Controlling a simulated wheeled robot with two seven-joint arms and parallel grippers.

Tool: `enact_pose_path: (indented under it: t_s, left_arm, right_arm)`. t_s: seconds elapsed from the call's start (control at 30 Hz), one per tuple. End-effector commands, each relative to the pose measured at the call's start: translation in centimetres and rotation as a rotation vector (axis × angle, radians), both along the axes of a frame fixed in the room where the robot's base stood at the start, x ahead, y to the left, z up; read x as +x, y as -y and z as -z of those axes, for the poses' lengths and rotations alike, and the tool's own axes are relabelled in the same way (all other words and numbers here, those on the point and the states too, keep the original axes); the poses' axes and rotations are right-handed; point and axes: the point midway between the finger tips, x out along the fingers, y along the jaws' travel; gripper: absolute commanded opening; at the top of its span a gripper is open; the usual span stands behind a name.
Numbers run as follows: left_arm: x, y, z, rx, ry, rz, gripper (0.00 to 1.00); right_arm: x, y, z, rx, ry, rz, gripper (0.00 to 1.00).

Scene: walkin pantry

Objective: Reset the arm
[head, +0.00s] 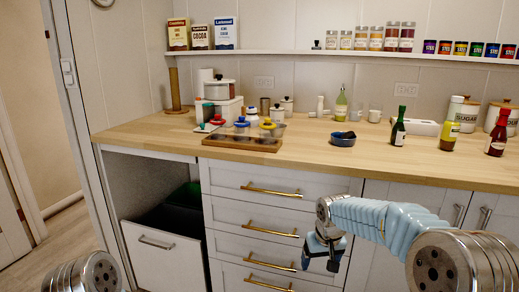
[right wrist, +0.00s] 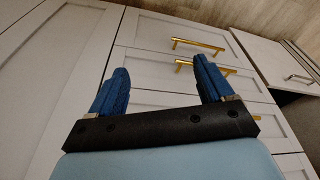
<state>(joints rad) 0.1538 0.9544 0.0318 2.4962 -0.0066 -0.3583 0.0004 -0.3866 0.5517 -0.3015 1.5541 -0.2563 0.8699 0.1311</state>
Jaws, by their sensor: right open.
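My right arm, with light blue links, comes in from the lower right in the head view and bends down in front of the cabinet. Its gripper (head: 325,254) hangs below the counter, in front of the drawers on their right side. In the right wrist view the two blue fingers of the right gripper (right wrist: 162,88) are spread apart with nothing between them. Behind them are white drawer fronts and brass handles. Of my left arm only a round metal joint shows at the lower left of the head view; its gripper is out of view.
A wooden counter (head: 330,160) runs above white drawers with brass handles (head: 268,190). On it stand a wooden tray (head: 240,142), a dark blue bowl (head: 343,139), bottles and canisters. A shelf (head: 300,52) holds boxes and jars. An open bin drawer (head: 160,255) is at left.

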Motion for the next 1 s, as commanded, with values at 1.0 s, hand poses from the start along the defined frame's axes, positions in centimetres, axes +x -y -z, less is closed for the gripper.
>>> enact_pose_path:
  t_s: [1.0]
  left_arm:
    - [0.0, 0.0, 0.0, 0.000, 0.000, 0.000, 0.68]
  right_arm:
    - [-29.3, -6.3, 30.9, 0.384, -0.235, 0.208, 0.80]
